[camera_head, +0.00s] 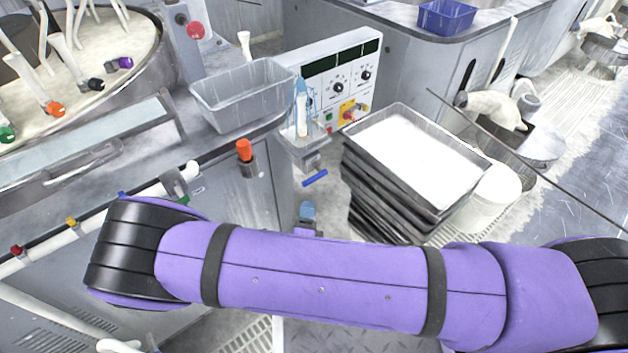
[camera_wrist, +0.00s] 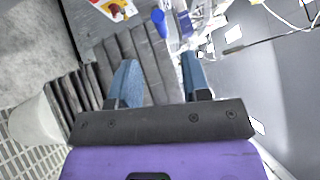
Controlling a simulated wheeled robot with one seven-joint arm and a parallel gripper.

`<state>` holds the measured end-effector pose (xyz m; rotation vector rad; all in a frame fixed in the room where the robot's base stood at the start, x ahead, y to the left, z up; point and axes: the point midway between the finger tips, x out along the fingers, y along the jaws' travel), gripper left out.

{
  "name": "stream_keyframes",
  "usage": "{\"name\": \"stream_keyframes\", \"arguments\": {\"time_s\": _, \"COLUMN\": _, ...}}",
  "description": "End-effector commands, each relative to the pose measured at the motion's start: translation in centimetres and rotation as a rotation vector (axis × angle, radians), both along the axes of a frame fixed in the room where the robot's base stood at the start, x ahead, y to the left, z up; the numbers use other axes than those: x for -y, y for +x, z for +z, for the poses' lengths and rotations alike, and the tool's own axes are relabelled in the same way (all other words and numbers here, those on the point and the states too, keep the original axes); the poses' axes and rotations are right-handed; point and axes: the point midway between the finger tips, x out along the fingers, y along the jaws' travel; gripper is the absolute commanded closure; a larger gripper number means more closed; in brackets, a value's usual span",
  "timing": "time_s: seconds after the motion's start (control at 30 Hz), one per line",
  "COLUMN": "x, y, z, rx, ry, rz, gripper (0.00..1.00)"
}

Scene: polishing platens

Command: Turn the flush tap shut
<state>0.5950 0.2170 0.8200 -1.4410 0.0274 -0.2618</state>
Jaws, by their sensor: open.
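A blue bar-shaped handle (camera_head: 315,178) shows beside the grey cabinet, below a small shelf; it looks like the flush tap, though no label can be read. In the wrist view a blue handle (camera_wrist: 158,22) shows beyond the fingertips, roughly between them and apart from them. My gripper (camera_wrist: 160,78) is open, with two blue fingers and nothing between them. In the head view a blue fingertip of my gripper (camera_head: 307,211) shows below the handle; my purple arm hides the rest. I cannot tell whether the tap is open or shut.
Stacked black trays (camera_head: 400,190) with a white top stand right of the handle, close to my gripper. A white bucket (camera_head: 493,195) is beside them. A control panel (camera_head: 340,85) is behind.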

Motion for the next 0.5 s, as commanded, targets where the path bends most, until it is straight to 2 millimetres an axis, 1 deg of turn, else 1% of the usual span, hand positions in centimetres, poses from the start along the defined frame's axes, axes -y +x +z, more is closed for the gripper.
{"name": "stream_keyframes", "arguments": {"time_s": 0.17, "x": 0.6, "y": 2.4, "z": 0.4, "rx": 0.001, "ry": 0.002, "rz": -0.004, "gripper": 0.57}}
{"name": "stream_keyframes", "arguments": {"time_s": 0.3, "x": 1.1, "y": 4.9, "z": 0.8, "rx": 0.002, "ry": 0.002, "rz": -0.004, "gripper": 0.57}}
{"name": "stream_keyframes", "arguments": {"time_s": 0.5, "x": 1.7, "y": 7.9, "z": 1.2, "rx": 0.001, "ry": 0.003, "rz": -0.004, "gripper": 0.57}}
